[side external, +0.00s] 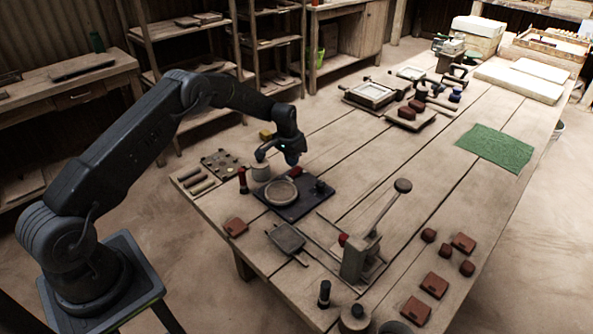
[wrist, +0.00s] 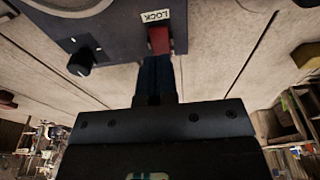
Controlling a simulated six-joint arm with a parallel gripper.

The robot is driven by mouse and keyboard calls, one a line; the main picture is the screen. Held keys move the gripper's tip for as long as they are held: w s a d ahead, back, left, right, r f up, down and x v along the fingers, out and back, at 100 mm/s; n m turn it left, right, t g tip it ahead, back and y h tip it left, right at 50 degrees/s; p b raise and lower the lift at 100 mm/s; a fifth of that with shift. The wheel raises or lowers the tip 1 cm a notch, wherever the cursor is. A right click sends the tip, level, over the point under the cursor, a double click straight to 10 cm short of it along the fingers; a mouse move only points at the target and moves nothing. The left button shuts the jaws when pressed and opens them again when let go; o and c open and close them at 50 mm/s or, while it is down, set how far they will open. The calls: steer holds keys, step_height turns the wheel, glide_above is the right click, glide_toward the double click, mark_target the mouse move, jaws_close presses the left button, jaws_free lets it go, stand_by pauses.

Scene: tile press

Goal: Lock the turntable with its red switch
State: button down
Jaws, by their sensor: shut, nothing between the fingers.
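The turntable has a dark base (side external: 297,211) with a pale round disc (side external: 281,192), near the front left of the bench. In the wrist view, the base (wrist: 115,35) fills the top left. Its red switch (wrist: 158,40) stands by a white LOCK label (wrist: 155,16) at the base's right end. My gripper (wrist: 157,62) is shut and empty, its fingertips right at the switch's near end; I cannot tell whether they touch. In the side view, my gripper (side external: 292,162) is low over the base's far edge and its fingertips are hard to make out.
A black knob (wrist: 82,62) sits on the base left of the switch. A red-topped tool (side external: 243,181) and a pale jar (side external: 260,171) stand close by. A lever press (side external: 362,250) stands at the front right.

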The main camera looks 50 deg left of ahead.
steer(key=shift+r, duration=1.75)
steer(key=shift+r, duration=0.1)
step_height(320, 180, up, 12)
glide_above(293, 173)
steer(key=s+d, duration=0.3)
steer(key=d, duration=0.1)
steer(key=s+d+r+t, duration=0.2)
steer(key=s+d+r, duration=0.3)
steer(key=s+r, duration=0.6)
steer(key=s+d+r, duration=0.1)
steer(key=s+d, duration=0.1)
steer(key=s, duration=0.6)
steer(key=s+d+r+t, duration=0.1)
steer(key=s+d+r, duration=0.1)
steer(key=s, duration=0.7)
steer(key=s+d+r, duration=0.1)
steer(key=s+d, duration=0.1)
steer(key=s, duration=0.6)
steer(key=shift+s+d+r+t, duration=0.15)
steer(key=shift+d+r+t, duration=0.2)
steer(key=shift+d+t, duration=0.05)
